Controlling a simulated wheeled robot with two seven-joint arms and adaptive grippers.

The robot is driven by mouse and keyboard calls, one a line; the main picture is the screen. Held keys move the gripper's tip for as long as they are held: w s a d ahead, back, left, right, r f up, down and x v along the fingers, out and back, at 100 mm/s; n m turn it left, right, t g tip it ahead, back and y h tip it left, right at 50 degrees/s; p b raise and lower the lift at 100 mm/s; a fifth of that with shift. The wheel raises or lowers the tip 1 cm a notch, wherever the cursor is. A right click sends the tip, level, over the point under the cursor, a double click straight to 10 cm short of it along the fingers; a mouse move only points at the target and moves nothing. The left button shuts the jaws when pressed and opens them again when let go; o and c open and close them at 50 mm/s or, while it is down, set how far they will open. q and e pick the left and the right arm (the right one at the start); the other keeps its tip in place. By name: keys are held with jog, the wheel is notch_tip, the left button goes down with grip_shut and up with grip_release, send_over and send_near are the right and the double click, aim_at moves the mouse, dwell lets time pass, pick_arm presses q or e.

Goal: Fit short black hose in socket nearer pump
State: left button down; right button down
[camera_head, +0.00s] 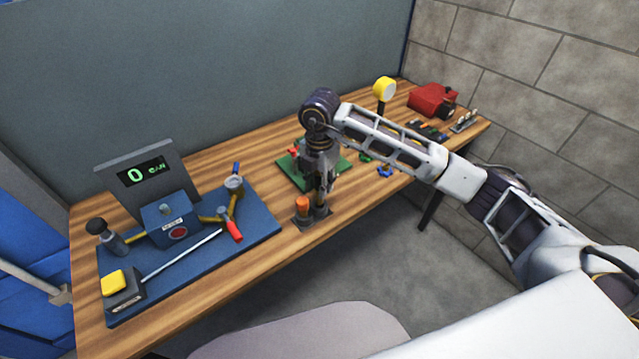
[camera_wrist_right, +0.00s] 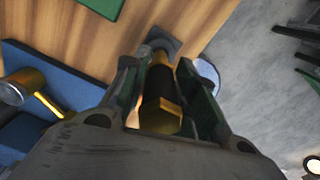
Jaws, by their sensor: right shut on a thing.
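My right gripper (camera_head: 322,190) points down over a small dark holder (camera_head: 298,222) at the front edge of the bench. In the wrist view, my right gripper (camera_wrist_right: 158,95) is shut on a short black hose (camera_wrist_right: 160,82) with a brass hex end. The hose's far end is over or in the dark holder plate (camera_wrist_right: 172,45); I cannot tell which. The blue pump box (camera_head: 172,220) stands on a blue board to the left. Brass fittings are at its right, one near the pump (camera_head: 213,216), one farther off (camera_head: 234,184). My left gripper is out of view.
An orange piece (camera_head: 302,204) stands in the holder beside my gripper. A red-handled valve (camera_head: 233,230) and a display reading 0 (camera_head: 146,173) are at the left. A green board (camera_head: 288,174) lies behind my gripper. Bare wood (camera_head: 262,262) separates the blue board and holder.

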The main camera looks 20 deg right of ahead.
jog(key=shift+f+b, duration=1.45)
jog(key=shift+f, duration=0.5)
dwell(1.4)
dwell(0.4)
jog(key=c, duration=1.1)
grip_release()
jog(key=shift+o, duration=0.2)
jog(key=shift+r, duration=0.1)
jog(key=shift+r, duration=5.95)
